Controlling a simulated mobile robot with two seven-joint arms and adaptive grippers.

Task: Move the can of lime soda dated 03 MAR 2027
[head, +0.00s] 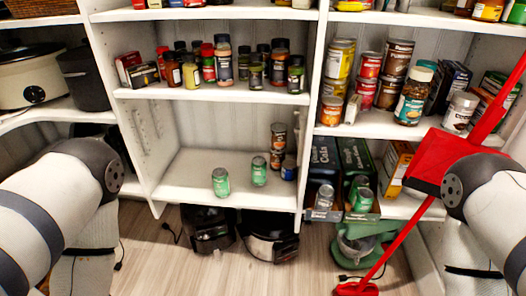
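Two light green cans, which look like lime soda, stand upright and apart on the lower middle shelf (190,194). One green can (220,182) is near the front edge. The other green can (259,171) is to its right and slightly farther back. More green cans (362,200) show at the open front of a dark green carton (357,155) on the right-hand lower shelf. No date can be read on any can. My arms come in at both sides, but neither gripper shows.
Stacked dark-and-orange cans (278,135) and a blue can (289,168) stand right of the green cans. A cola carton (324,160) holds silver cans. A red dustpan (432,160) is beside my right arm. Black appliances (208,230) sit on the floor. The lower shelf's left side is clear.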

